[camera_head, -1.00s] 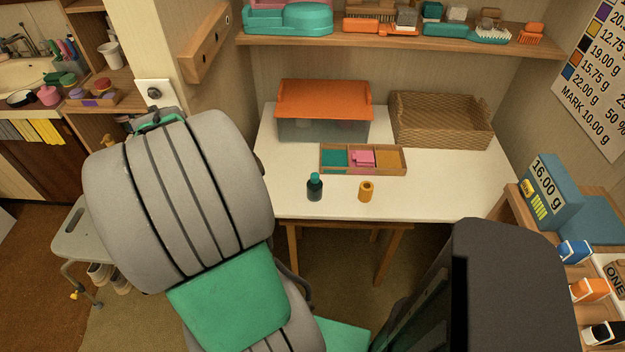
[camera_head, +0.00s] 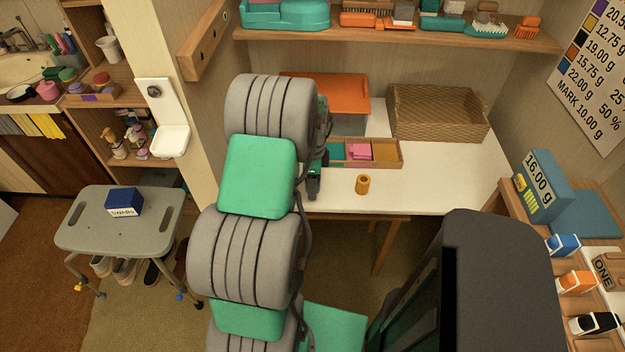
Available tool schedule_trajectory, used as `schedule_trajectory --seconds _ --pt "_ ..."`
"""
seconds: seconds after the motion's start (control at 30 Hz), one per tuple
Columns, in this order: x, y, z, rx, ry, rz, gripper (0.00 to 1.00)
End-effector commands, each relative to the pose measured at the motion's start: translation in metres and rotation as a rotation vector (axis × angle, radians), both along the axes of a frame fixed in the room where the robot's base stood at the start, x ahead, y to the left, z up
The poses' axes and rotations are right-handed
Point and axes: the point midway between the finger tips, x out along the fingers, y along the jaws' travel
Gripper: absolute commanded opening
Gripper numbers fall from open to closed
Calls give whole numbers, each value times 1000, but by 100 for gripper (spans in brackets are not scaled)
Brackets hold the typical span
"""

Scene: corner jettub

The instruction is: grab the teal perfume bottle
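The teal perfume bottle does not show in the head view now; my arm and gripper cover the place on the white table (camera_head: 440,175) where it stood earlier. My gripper (camera_head: 314,186) is a dark shape at the table's front left, pointing down at about that place. Its fingers are mostly hidden or too small to make out, so I cannot tell whether it is open, or whether the bottle is between them.
An amber bottle (camera_head: 362,184) stands just right of my gripper. Behind are a wooden divided tray (camera_head: 400,153), a box with an orange lid (camera_head: 345,92) and a wicker basket (camera_head: 440,112). A grey stool (camera_head: 95,235) with a blue box (camera_head: 124,201) stands left.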

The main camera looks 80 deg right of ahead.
Motion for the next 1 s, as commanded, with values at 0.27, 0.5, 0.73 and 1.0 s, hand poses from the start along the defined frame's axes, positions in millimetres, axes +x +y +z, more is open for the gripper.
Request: schedule_trajectory --seconds 0.27,0.5,0.73,1.0 --pt "0 0 -4 -2 1 1 66" --pt "0 0 -4 -1 1 1 47" --pt "0 0 -4 -1 1 1 28" --pt "0 0 -4 -1 0 1 6"
